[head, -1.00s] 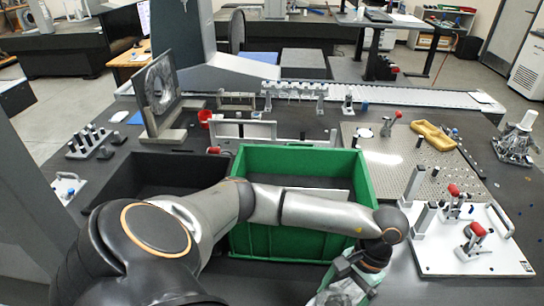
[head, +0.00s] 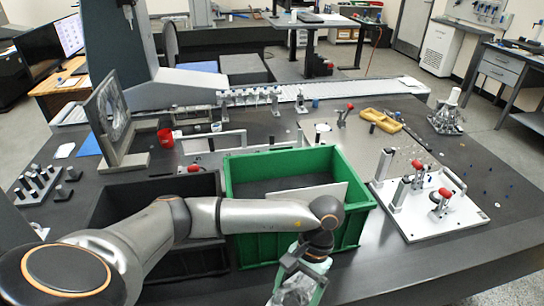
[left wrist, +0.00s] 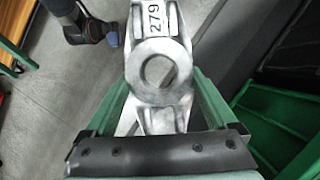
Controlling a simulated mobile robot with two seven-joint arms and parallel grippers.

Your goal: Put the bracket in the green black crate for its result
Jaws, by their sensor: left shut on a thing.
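My left gripper (head: 300,276) is shut on the bracket (left wrist: 160,97), a silver metal part with a round hole and a label reading 279. In the left wrist view the bracket sits between the green fingers of my left gripper (left wrist: 160,105). In the head view it is low in the picture, in front of the green crate's near wall and outside it. The green crate (head: 245,250) stands on the near side of the table. The black crate (head: 100,212) stands directly to its left, partly hidden by my left arm. My right gripper is not in view.
A light panel (head: 315,193) shows inside the green crate. A white fixture plate (head: 420,228) with red-tipped clamps is to the right. A pale frame (head: 225,142) and a red cup (head: 165,138) are behind the crates. The dark table (head: 370,275) is clear at front right.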

